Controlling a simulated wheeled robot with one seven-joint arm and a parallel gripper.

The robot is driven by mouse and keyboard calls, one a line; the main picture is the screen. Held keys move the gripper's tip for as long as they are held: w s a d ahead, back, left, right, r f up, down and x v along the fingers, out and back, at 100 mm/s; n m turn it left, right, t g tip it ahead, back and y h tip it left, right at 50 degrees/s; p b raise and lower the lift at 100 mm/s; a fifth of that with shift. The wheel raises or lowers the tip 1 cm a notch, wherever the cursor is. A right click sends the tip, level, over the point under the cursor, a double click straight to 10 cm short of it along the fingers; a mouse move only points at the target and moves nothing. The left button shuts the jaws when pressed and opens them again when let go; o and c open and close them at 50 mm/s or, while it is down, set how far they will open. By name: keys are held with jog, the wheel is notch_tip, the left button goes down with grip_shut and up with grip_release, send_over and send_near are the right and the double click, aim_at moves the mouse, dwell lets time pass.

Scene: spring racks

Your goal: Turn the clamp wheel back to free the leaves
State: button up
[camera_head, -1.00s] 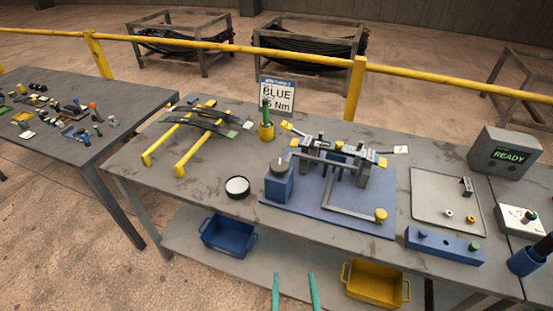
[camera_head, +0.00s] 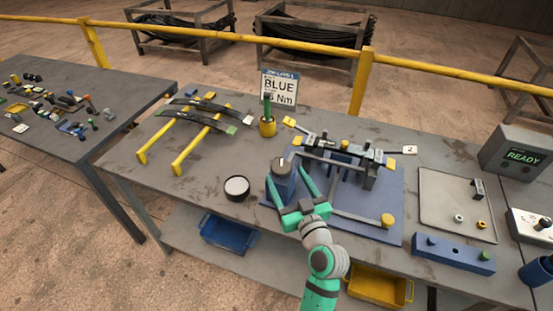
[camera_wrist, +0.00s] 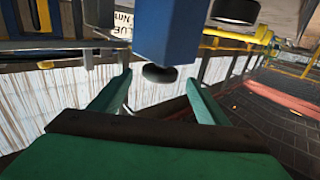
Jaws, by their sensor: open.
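A blue post (camera_head: 281,185) with a grey round knob (camera_head: 283,166) on top stands at the left of the blue clamp plate (camera_head: 390,185). This knob looks like the clamp wheel, but I cannot be sure. The knob shows dark in the wrist view (camera_wrist: 160,73), which is upside down, ahead of and between my fingers. My gripper (camera_head: 288,178) is green, open and empty, with one finger on each side of the post. I cannot tell whether they touch it. The grey clamp assembly with leaves (camera_head: 343,152) lies across the plate's back. A yellow-ended bar (camera_head: 388,220) lies at the front.
A round black tin (camera_head: 237,188) stands left of the post. Dark leaves (camera_head: 203,116) rest on yellow rails at the left. A grey tray (camera_head: 440,220) and a blue block (camera_head: 453,253) are at the right.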

aim_at(277, 160)
jog(key=x, duration=0.7)
jog(key=shift+w+d, duration=0.1)
jog(key=shift+x, duration=0.85)
jog(key=c, duration=1)
